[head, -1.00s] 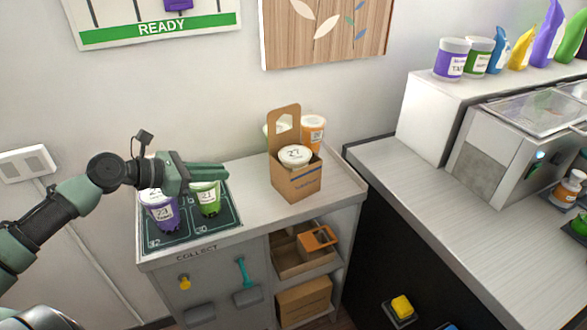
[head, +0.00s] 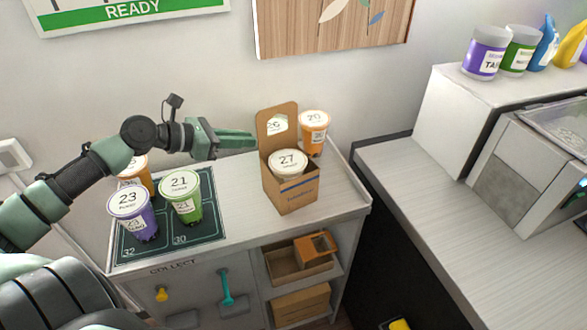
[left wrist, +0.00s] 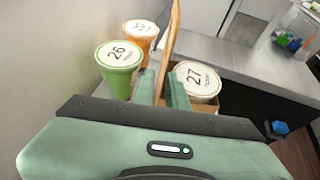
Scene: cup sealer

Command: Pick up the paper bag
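The paper bag (head: 291,196) is a brown carrier with a tall handle panel (head: 277,117) that has a cut-out. It stands upright on the grey counter and holds a white-lidded cup marked 27 (head: 289,162). My left gripper (head: 254,140) is level with the handle, its fingertips at the panel's left edge. In the left wrist view the handle (left wrist: 171,42) is edge-on, between the two parted fingers (left wrist: 163,90). The fingers look open around it, and I see no clear grip. The bag's lower part is mostly hidden there. My right gripper is out of view.
A green cup 26 (left wrist: 119,68) and an orange cup 20 (head: 314,131) stand close behind the bag. Cups 23 (head: 132,212) and 21 (head: 182,194) and an orange cup (head: 135,172) stand on the dark mat (head: 205,229) at left. The wall is close behind.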

